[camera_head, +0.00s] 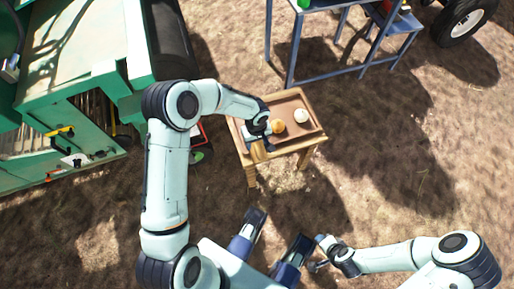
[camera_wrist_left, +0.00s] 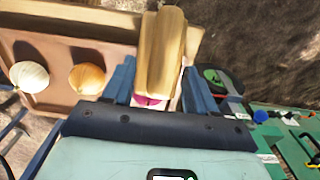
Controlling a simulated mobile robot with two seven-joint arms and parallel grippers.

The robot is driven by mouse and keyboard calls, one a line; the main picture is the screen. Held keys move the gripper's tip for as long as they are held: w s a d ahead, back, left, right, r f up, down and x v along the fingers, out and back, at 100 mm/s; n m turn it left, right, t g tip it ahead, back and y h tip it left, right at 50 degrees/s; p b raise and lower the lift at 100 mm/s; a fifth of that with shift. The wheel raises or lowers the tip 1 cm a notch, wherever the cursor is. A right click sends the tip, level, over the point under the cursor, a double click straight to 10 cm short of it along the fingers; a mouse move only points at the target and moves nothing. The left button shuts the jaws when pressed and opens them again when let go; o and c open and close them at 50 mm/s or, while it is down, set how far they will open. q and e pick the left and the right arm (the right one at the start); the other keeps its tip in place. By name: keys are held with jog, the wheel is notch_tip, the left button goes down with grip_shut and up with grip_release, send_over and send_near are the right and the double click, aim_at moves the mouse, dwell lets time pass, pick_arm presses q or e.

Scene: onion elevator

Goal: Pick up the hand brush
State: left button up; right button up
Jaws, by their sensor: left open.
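The hand brush (camera_wrist_left: 161,45) shows in the left wrist view as a pale wooden block with a bit of pink at its near end. In the head view a brown part of it (camera_head: 258,150) shows at the near left edge of the small wooden table (camera_head: 304,141). My left gripper (camera_head: 258,138) is over that edge. In the left wrist view its open fingers (camera_wrist_left: 159,76) stand on either side of the brush; I cannot tell whether they touch it. My right gripper (camera_head: 319,254) is low in the head view, away from the table, too small to judge.
A brown tray (camera_head: 288,99) on the table holds an orange-brown onion (camera_head: 277,126) and a white onion (camera_head: 301,116). A green machine (camera_head: 60,110) stands at the left. A blue metal frame (camera_head: 330,75) stands behind the table. Bare ground (camera_head: 400,170) lies to the right.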

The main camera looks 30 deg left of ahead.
pick_arm(q)
grip_shut()
jog(key=shift+r, duration=0.15)
notch_tip(320, 180, up, 20)
jog(key=p, duration=0.4)
pick_arm(e)
jog(key=s+a+r+g+y, duration=0.1)
jog(key=s+a+r+g, duration=0.1)
jog(key=s+r, duration=0.3)
jog(key=shift+s+a+n, duration=0.3)
jog(key=shift+s+a, duration=0.25)
jog(key=shift+s, duration=0.25)
